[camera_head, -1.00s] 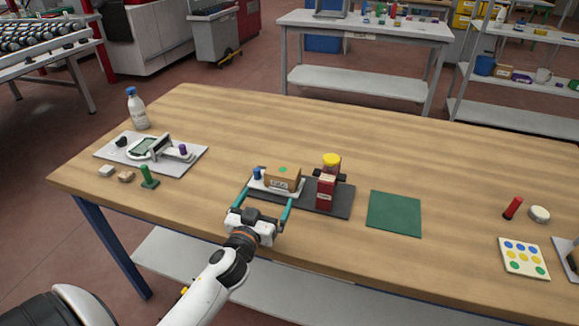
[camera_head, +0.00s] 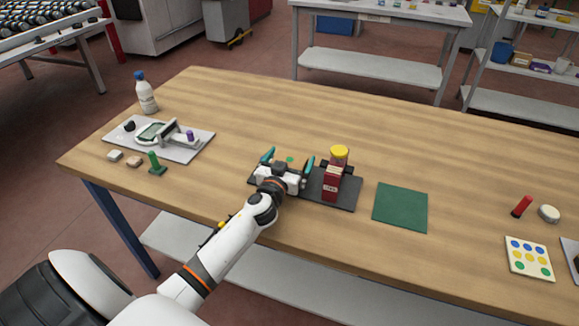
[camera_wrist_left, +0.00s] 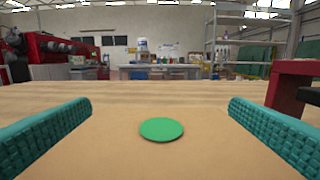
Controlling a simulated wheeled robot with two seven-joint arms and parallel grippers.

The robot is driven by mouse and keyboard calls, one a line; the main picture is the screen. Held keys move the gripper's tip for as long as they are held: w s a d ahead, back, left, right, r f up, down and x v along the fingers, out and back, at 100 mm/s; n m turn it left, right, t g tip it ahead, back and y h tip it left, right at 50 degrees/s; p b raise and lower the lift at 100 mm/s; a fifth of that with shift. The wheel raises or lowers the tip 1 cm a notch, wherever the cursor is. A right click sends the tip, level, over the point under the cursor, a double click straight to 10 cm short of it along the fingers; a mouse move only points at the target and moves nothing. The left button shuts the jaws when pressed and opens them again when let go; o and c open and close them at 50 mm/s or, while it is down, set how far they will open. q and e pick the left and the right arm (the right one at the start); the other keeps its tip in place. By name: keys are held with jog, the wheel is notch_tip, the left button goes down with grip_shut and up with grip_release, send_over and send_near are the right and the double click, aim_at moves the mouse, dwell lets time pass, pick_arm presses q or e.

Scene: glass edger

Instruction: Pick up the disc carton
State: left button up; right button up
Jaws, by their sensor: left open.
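The disc carton (camera_wrist_left: 160,158) is a brown box with a green disc (camera_wrist_left: 161,129) on its top. In the head view my left gripper (camera_head: 288,158) hides most of it, and only the green disc (camera_head: 290,159) shows clearly. My left gripper is open, its teal fingers on either side of the carton. In the left wrist view the two fingers stand at the left and right edges, with the carton top between them. I cannot tell whether either finger touches the carton. My right gripper is not in view.
A green mat (camera_head: 400,207) lies further right. A grey tray (camera_head: 185,155) and a bottle (camera_head: 146,92) are at the left. The table behind is clear.

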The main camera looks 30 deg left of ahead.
pick_arm(q)
jog(key=shift+w+a+f, duration=0.1)
jog(key=shift+w+a, duration=0.1)
jog(key=shift+w, duration=0.5)
jog(key=c, duration=0.9)
